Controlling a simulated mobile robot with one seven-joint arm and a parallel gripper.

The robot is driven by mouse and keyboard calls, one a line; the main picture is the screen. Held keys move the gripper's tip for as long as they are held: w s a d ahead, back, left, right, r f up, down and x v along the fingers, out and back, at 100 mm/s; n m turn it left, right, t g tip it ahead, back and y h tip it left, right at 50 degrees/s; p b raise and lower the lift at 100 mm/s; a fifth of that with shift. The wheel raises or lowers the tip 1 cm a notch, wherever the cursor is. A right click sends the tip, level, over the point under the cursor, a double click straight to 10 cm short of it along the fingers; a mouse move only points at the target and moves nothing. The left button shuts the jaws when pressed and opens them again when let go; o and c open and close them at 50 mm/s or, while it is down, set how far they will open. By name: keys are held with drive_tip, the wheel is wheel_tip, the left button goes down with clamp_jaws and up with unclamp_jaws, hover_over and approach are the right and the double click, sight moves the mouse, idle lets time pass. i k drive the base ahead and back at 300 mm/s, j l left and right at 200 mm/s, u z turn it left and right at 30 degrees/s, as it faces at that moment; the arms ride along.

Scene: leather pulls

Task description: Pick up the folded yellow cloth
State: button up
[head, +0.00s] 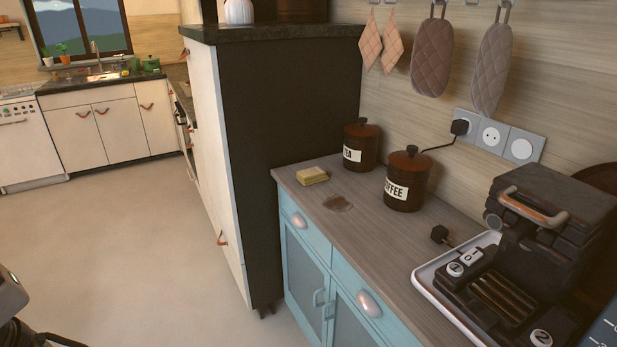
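The folded yellow cloth (312,176) lies flat on the grey wooden top of the blue cabinet (375,236), near its far left edge. It is a small, pale yellow, thick folded block. Nothing covers it. A dark wet-looking stain (338,204) is on the cabinet top just in front of it, apart from the cloth. My gripper is not in view; only a grey part of my own body shows at the lower left edge.
Tea (362,146) and coffee (408,180) canisters stand right of the cloth against the wall. A tall dark-sided cabinet (290,130) rises just left of it. The floor at left is clear.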

sight(307, 176)
drive_tip(key=i+j, duration=0.3)
drive_tip(key=i, duration=0.25)
drive_tip(key=i+j+z, duration=0.1)
drive_tip(key=i+j, duration=0.25)
drive_tip(key=i, duration=0.2)
drive_tip(key=i+j, duration=0.35)
drive_tip(key=i, duration=0.5)
